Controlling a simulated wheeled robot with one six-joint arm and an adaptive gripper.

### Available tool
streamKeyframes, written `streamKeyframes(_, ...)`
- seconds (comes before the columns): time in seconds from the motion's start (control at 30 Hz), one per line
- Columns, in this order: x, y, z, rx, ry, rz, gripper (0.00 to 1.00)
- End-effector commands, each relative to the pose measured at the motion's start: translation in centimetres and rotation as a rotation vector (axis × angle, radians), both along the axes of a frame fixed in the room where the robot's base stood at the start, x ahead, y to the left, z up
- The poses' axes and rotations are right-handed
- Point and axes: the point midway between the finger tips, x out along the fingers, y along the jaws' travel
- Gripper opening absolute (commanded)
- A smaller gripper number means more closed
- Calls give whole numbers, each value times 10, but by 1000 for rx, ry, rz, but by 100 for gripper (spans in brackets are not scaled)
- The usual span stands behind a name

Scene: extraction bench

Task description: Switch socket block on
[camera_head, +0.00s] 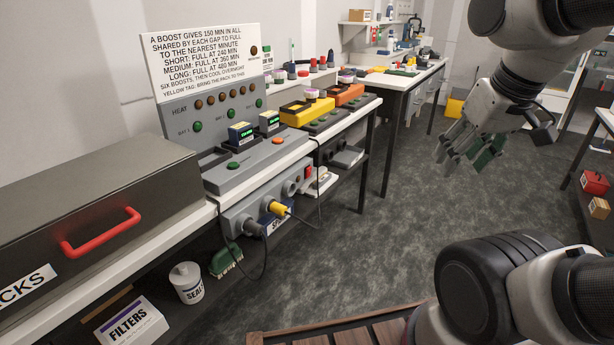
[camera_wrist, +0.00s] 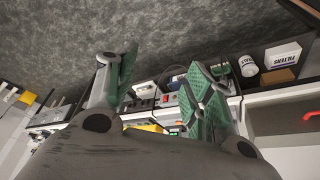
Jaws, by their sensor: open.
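The socket block (camera_head: 240,217) is a long grey unit along the front edge of the bench in the head view, with round sockets. A yellow plug (camera_head: 277,209) with a dark cable sits in one socket. In the wrist view, a small red switch (camera_wrist: 165,98) shows on a grey unit between my fingers; I cannot tell whether it is on or off. My gripper (camera_head: 470,152) has green finger pads and is open and empty, in the air over the aisle, well right of the block. It also shows in the wrist view (camera_wrist: 160,80).
A dark case with a red handle (camera_head: 100,232) stands on the bench at left. A grey heat panel (camera_head: 215,115) and yellow unit (camera_head: 307,109) stand above the block. A filters box (camera_head: 130,325), white tub (camera_head: 187,282) and green brush (camera_head: 226,260) sit below. The floor is clear.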

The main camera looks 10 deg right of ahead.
Motion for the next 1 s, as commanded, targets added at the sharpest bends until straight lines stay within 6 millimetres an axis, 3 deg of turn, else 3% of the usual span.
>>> streamKeyframes(0.4, 0, 0, 0, 0, 0, 0, 52)
streamKeyframes(0.7, 0, 0, 0, 0, 0, 0, 0)
streamKeyframes(1.0, 0, 0, 0, 0, 0, 0, 0)
